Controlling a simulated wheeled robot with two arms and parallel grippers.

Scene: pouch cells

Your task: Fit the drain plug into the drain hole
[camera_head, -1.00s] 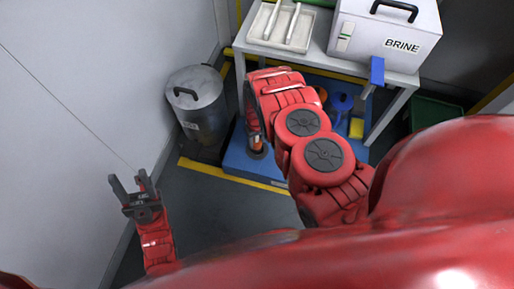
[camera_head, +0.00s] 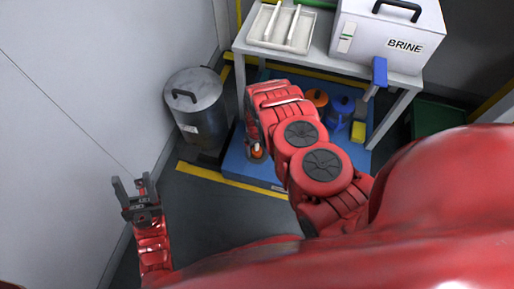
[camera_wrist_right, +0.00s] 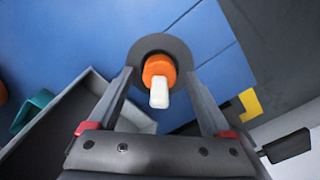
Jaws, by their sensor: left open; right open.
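The drain plug (camera_wrist_right: 158,68) is orange with a white block-shaped grip that points toward the camera in the right wrist view. It sits inside a dark round ring (camera_wrist_right: 183,57), apparently the drain hole, on the blue floor platform; I cannot tell how deep it sits. My right gripper (camera_wrist_right: 160,76) is open, with one finger on either side of the plug and gaps between. In the head view the orange plug (camera_head: 257,151) shows just below my right gripper (camera_head: 252,134), partly hidden by it. My left gripper (camera_head: 134,187) is open and empty by the left wall.
A lidded grey bin (camera_head: 197,105) stands left of the blue platform (camera_head: 238,167). A table (camera_head: 328,62) above it carries a white tray (camera_head: 303,38) and a BRINE box (camera_head: 388,30). A blue jug (camera_head: 340,108), an orange item (camera_head: 316,97) and a yellow block (camera_head: 358,131) are under the table.

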